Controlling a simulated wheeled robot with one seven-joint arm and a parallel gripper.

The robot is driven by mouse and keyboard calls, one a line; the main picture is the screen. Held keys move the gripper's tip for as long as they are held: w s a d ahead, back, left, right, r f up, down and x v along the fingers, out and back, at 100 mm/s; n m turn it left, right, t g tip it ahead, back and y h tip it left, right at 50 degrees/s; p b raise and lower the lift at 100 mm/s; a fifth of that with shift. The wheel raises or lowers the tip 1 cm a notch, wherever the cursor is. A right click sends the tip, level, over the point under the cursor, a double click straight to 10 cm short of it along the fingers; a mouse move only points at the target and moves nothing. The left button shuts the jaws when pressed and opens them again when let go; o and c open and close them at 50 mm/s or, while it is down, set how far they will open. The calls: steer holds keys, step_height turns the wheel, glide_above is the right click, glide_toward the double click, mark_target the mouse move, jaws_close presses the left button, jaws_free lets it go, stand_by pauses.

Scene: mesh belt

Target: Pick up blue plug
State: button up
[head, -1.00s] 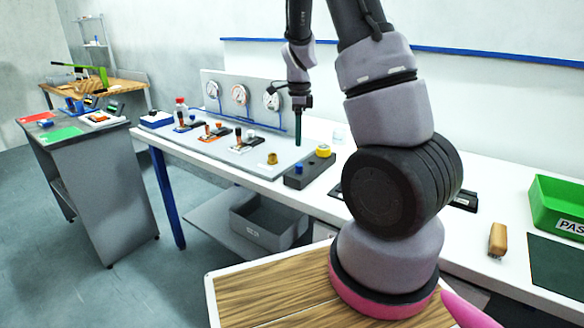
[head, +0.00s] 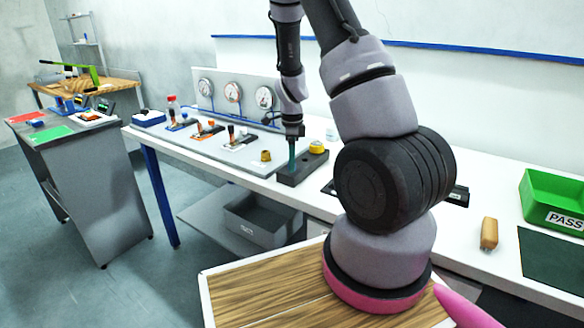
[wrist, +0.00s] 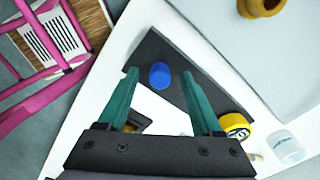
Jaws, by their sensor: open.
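The blue plug (wrist: 159,75) shows in the wrist view as a small round blue top on the dark block (wrist: 160,48). My gripper (wrist: 159,77) is open, with one teal finger on each side of the plug in that view. The gap between them looks empty, and I cannot tell how far the fingertips are above the plug. In the head view my gripper (head: 292,168) points down over the left part of the dark block (head: 311,169). The plug is hidden there behind the fingers.
A yellow cap (head: 317,147) sits on the block's other end, with a clear jar (wrist: 288,148) nearby. A brass knob (head: 266,156) stands on the grey panel beside the block. Gauges (head: 232,92) stand behind. A green bin (head: 553,203) is at right.

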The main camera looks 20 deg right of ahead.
jaws_close()
steer(key=shift+r, duration=0.1)
